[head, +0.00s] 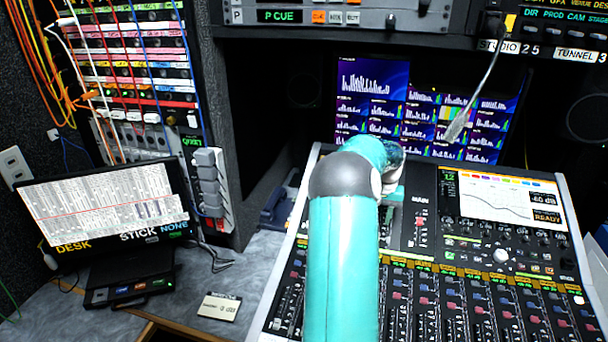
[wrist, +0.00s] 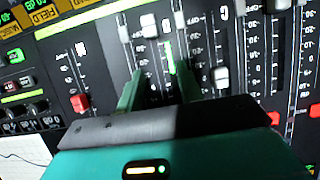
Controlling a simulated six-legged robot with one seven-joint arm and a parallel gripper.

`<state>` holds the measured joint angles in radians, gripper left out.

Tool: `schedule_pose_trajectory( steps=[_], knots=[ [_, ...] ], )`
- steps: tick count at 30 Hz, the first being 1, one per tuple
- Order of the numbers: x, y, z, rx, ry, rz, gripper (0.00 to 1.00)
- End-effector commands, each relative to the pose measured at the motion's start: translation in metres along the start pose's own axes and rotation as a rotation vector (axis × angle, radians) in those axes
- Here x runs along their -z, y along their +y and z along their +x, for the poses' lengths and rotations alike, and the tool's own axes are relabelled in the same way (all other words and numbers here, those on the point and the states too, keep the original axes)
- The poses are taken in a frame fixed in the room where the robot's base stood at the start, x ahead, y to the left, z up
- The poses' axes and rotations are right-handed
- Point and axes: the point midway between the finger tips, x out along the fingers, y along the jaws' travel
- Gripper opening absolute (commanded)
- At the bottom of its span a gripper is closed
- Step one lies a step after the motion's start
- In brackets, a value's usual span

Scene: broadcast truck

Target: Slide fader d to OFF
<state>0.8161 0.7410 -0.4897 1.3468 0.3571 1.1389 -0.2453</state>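The mixing desk (head: 425,240) fills the right of the head view, with rows of faders. Another white cap (wrist: 220,77) stands to the right, near a letter that looks like C.
Red caps sit at left (wrist: 79,102) and right (wrist: 275,118) of my gripper in the wrist view. A cable (head: 468,115) hangs in front of the monitor (head: 372,85).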

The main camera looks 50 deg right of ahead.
Motion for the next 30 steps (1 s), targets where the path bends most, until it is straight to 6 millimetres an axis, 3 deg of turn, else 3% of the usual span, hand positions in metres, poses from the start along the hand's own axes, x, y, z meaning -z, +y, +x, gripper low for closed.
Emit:
schedule_pose_trajectory(
  steps=[23,30],
  knots=[
    [-0.004,0.0,-0.136,0.0,0.001,0.0,0.36],
    [-0.021,-0.034,-0.155,0.027,0.024,-0.045,0.36]
  ],
)
